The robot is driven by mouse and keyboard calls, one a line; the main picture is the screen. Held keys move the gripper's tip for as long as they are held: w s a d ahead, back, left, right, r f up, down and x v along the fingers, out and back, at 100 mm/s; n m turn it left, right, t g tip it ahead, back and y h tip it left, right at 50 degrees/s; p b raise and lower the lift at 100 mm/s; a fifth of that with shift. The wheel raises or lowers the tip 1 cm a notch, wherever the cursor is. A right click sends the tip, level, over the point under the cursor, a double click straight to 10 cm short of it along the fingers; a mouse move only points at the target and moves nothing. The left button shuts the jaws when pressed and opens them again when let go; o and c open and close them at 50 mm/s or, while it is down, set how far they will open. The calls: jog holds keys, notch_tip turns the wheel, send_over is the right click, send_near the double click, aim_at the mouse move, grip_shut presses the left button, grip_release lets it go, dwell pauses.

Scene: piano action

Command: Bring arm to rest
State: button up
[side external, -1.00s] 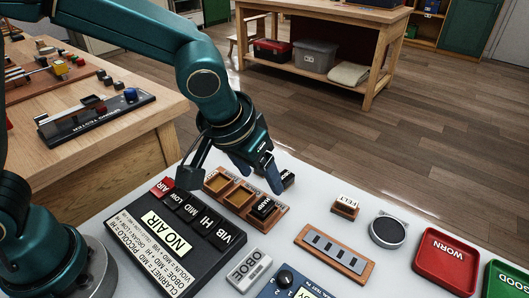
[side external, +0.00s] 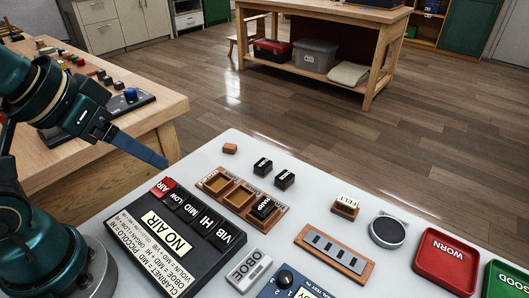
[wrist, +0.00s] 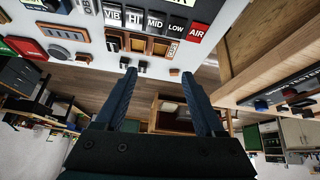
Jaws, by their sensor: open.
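My gripper (side external: 138,148) is raised at the left in the side view, above and left of the white work table (side external: 318,195), clear of everything on it. In the wrist view my gripper (wrist: 166,75) shows two fingers spread apart with nothing between them. My arm is folded back near its base at the left edge.
The table holds a dark NO AIR panel (side external: 150,245), a wooden tray (side external: 220,201) with a HARP block (side external: 262,207), two black blocks (side external: 274,172), a FELT block (side external: 346,204), and red WORN (side external: 448,255) and green GOOD (side external: 505,283) trays. A wooden bench (side external: 125,105) stands behind my gripper.

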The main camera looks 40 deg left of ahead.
jog(key=shift+s+d+f+m+g, duration=0.25)
jog(key=shift+s+f+m+g, duration=0.15)
jog(key=shift+s+f+m, duration=0.3)
jog(key=shift+c, duration=0.3)
